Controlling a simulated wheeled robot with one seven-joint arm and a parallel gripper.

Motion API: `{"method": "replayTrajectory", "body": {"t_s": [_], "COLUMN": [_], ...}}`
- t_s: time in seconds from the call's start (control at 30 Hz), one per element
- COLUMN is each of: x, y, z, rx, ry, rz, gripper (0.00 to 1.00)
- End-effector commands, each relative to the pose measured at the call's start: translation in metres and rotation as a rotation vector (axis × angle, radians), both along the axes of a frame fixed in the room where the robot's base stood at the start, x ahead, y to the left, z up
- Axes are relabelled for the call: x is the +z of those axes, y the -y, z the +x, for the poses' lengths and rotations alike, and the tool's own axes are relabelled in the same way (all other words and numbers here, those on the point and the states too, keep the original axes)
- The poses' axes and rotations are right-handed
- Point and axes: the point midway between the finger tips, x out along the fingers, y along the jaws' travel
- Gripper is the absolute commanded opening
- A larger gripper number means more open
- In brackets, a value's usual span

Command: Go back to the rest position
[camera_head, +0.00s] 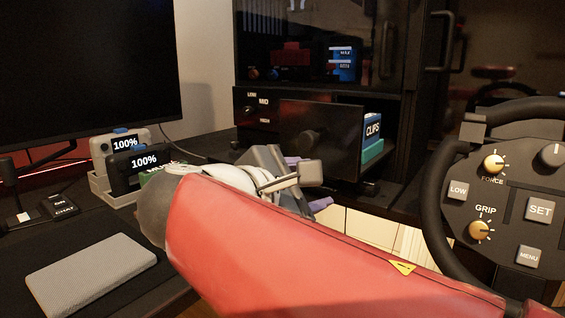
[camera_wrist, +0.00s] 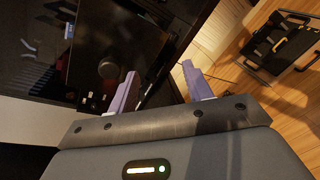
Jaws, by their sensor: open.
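My gripper (camera_wrist: 160,90) has its two purple fingers spread apart in the wrist view, with nothing between them. In the head view my gripper (camera_head: 308,184) is partly hidden behind my own red arm and wrist, just in front of the black cabinet. A black panel with a round dark knob (camera_head: 312,138) stands at the cabinet, close behind my gripper. It also shows in the wrist view (camera_wrist: 115,45), past the left finger. I cannot tell whether the fingers touch anything, but they look apart from the panel.
A steering wheel (camera_head: 437,196) with knobs and buttons stands at the right. Two devices reading 100% (camera_head: 143,161) stand in a grey dock at the left, below a monitor (camera_head: 85,60). A grey pad (camera_head: 90,277) lies on the desk. A box marked CLIPS (camera_head: 372,128) is in the cabinet.

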Motion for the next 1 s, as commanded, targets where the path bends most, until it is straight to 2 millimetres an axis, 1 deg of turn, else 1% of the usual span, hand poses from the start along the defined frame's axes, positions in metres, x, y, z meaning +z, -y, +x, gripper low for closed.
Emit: {"method": "replayTrajectory", "body": {"t_s": [0.03,0.07,0.1,0.17,0.2,0.27,0.3,0.4,0.5,0.6,0.7,1.0], "x": [-0.010,-0.024,-0.043,-0.072,-0.090,-0.115,-0.130,-0.157,-0.173,-0.182,-0.185,-0.186], "y": [0.030,0.046,0.066,0.092,0.105,0.119,0.125,0.130,0.128,0.125,0.124,0.123], "z": [-0.008,-0.013,-0.023,-0.040,-0.053,-0.073,-0.085,-0.110,-0.124,-0.131,-0.133,-0.133], "rx": [-0.058,-0.096,-0.156,-0.254,-0.327,-0.444,-0.522,-0.703,-0.844,-0.930,-0.966,-0.967], "ry": [-0.024,-0.039,-0.053,-0.058,-0.050,-0.025,0.000,0.079,0.155,0.206,0.227,0.226], "rz": [0.112,0.197,0.324,0.530,0.674,0.893,1.036,1.356,1.594,1.736,1.795,1.798], "gripper": [0.50,0.50,0.50,0.50,0.50,0.50,0.50,0.50,0.50,0.50,0.50,0.50]}}
